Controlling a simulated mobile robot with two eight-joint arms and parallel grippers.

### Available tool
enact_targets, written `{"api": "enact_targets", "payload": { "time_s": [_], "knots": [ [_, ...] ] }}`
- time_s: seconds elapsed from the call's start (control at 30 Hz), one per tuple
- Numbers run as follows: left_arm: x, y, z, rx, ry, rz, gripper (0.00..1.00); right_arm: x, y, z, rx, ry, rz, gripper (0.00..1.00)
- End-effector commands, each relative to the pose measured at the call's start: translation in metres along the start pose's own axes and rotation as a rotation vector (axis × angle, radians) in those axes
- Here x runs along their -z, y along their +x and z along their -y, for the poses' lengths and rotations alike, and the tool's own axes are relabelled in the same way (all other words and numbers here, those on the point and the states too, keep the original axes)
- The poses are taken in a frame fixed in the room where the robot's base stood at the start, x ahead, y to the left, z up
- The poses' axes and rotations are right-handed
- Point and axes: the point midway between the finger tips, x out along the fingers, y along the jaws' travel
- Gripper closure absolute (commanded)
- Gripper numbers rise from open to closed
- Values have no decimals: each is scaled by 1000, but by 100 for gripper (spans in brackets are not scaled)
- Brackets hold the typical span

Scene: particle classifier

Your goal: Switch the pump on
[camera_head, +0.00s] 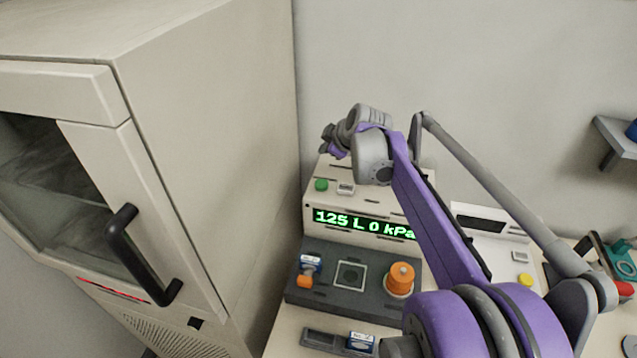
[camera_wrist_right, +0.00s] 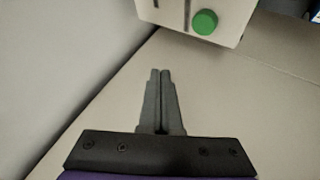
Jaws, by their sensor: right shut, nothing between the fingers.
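A cream pump box (camera_head: 318,203) stands behind the dark panel, with a lit green display (camera_head: 365,223) reading "125 L 0 kPa". A round green button (camera_head: 321,185) sits at the left of its sloped upper face. The button also shows in the right wrist view (camera_wrist_right: 204,22), at the top, right of the fingertips. My right gripper (camera_head: 333,143) is raised above and behind the button in the head view. In the right wrist view its fingers (camera_wrist_right: 160,73) are shut, empty and apart from the button. My left gripper is not in view.
A large cream cabinet (camera_head: 215,120) with a black door handle (camera_head: 140,255) stands close on the left. A dark panel (camera_head: 345,297) with an orange knob (camera_head: 401,277) lies before the box. My right arm hides part of the box. A white device with a yellow button (camera_head: 525,280) stands right.

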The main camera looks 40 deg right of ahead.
Motion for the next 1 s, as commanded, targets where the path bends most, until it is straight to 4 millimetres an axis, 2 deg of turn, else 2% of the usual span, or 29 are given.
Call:
{"api": "enact_targets", "payload": {
  "time_s": [0.27, 0.47, 0.7, 1.0],
  "knots": [
    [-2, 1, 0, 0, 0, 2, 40, -3, 4, 4, 1, 0, 1, 100],
    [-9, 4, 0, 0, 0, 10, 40, -16, 21, 17, 2, 0, 2, 100],
    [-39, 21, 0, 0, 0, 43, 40, -36, 47, 37, 4, 0, 4, 100],
    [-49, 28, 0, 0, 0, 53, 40, -44, 61, 45, 1, 1, 1, 100]
  ]
}}
